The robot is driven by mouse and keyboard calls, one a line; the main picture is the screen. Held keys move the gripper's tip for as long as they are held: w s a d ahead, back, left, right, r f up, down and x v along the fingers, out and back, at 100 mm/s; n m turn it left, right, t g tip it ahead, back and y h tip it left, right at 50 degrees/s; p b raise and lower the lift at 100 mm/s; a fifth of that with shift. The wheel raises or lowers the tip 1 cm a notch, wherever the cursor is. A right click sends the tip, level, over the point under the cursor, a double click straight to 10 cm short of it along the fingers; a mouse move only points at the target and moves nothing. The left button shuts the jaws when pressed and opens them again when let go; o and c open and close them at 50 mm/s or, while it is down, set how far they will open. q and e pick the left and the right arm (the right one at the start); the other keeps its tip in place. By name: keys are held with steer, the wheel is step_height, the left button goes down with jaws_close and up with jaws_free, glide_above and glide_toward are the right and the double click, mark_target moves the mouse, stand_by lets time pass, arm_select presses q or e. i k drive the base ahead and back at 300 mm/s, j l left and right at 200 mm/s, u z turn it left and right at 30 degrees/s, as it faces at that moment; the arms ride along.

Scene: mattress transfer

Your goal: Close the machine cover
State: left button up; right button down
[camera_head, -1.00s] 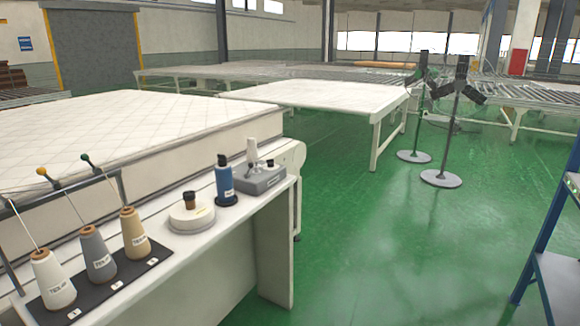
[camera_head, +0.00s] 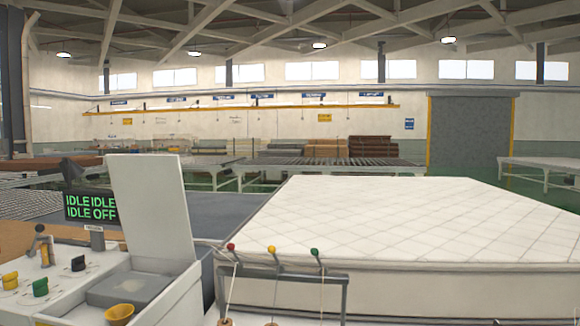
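The machine cover (camera_head: 150,205) is a white panel standing raised, tilted slightly back, at the left of the head view. It rises from the back of the white machine (camera_head: 170,300), whose open top shows a grey block (camera_head: 128,289) inside. A small display (camera_head: 90,206) left of the cover reads IDLE, IDLE, IDLE, OFF in green. Neither of my grippers shows in the head view.
A white quilted mattress (camera_head: 420,220) fills the middle and right. A rack with red, yellow and green knobs (camera_head: 283,272) stands before it. Roller conveyors (camera_head: 310,166) lie behind.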

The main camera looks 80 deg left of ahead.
mark_target(150, 195)
steer(key=u, duration=1.7)
